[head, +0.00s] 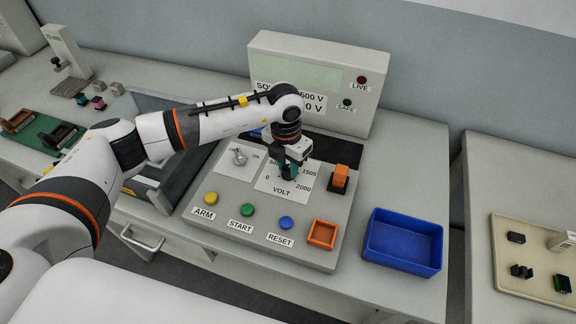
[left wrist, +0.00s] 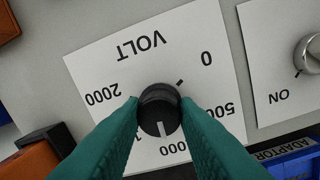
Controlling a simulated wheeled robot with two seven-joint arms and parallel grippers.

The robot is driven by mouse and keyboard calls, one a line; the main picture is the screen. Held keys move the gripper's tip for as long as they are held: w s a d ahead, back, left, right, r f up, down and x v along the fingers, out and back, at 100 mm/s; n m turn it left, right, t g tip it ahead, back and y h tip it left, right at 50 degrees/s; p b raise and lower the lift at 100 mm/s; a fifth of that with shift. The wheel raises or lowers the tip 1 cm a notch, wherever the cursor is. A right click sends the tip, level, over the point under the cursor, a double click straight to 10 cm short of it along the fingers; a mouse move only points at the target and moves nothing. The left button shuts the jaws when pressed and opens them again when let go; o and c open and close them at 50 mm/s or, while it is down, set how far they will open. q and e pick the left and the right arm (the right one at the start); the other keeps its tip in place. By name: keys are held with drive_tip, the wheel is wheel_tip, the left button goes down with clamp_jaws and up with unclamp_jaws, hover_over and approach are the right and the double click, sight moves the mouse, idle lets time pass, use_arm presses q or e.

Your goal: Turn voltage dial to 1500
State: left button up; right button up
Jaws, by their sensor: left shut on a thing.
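The black voltage dial (left wrist: 160,108) sits on a white VOLT plate (left wrist: 130,65) marked from 0 to 2000. In the left wrist view the plate appears upside down. The dial's white pointer line points down in that view, close to the 1000 mark; the 1500 label is hidden behind a finger. My left gripper (head: 290,172) reaches down over the VOLT plate (head: 283,190), and its teal fingers are shut on the dial from both sides. In the head view the gripper mostly covers the dial. My right gripper is not in view.
Beside the dial are a silver knob (head: 239,157), an orange block (head: 340,172), and ARM (head: 211,198), START (head: 248,210) and RESET (head: 286,223) buttons. The display box (head: 318,80) stands behind, its text partly covered by my arm. A blue bin (head: 403,241) stands at right.

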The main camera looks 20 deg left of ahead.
sight(289, 166)
use_arm(q)
drive_tip(key=m+b, duration=0.3)
drive_tip(key=b, duration=0.1)
drive_tip(key=m+b, duration=0.4)
drive_tip(key=shift+w+f+b, duration=0.1)
drive_tip(key=shift+f+b, duration=0.1)
drive_tip(key=shift+b, duration=0.1)
drive_tip(key=shift+r+m+b, duration=0.2)
drive_tip(key=shift+m+b, duration=1.25)
drive_tip(key=shift+m, duration=0.45)
drive_tip(key=shift+r, duration=0.1)
drive_tip(key=o, duration=1)
drive_tip(key=shift+c, duration=0.2)
wheel_tip(289, 166, up, 12)
drive_tip(key=b, duration=0.1)
drive_tip(key=shift+w, duration=0.25)
